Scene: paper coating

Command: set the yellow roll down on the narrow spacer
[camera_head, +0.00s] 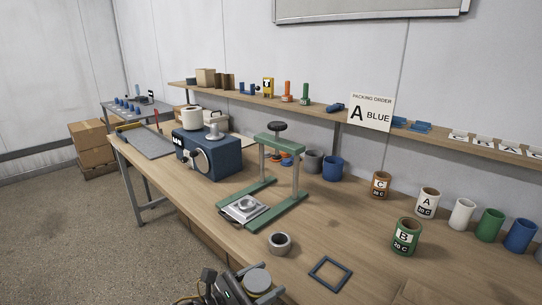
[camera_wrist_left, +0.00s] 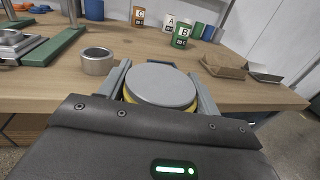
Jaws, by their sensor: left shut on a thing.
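The yellow roll (camera_head: 257,284), with a grey round top and a yellow edge below it, is held in my left gripper (camera_head: 259,281) at the front edge of the table. In the left wrist view the roll (camera_wrist_left: 162,87) sits between the two grey fingers, which are shut on its sides. A short grey metal ring (camera_head: 279,242) stands on the table just beyond the roll; it also shows at left in the wrist view (camera_wrist_left: 97,62). A dark flat square frame (camera_head: 313,272) lies to the right. I cannot tell surely which is the narrow spacer. My right gripper is not in view.
A green press stand (camera_head: 272,222) with a metal plate (camera_head: 244,209) stands behind the ring. A blue machine (camera_head: 225,157) is farther left. Labelled cups, including a green one (camera_head: 406,237), stand at the right. Brown folded pieces (camera_wrist_left: 222,66) lie right of the roll. Bare wood surrounds the frame.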

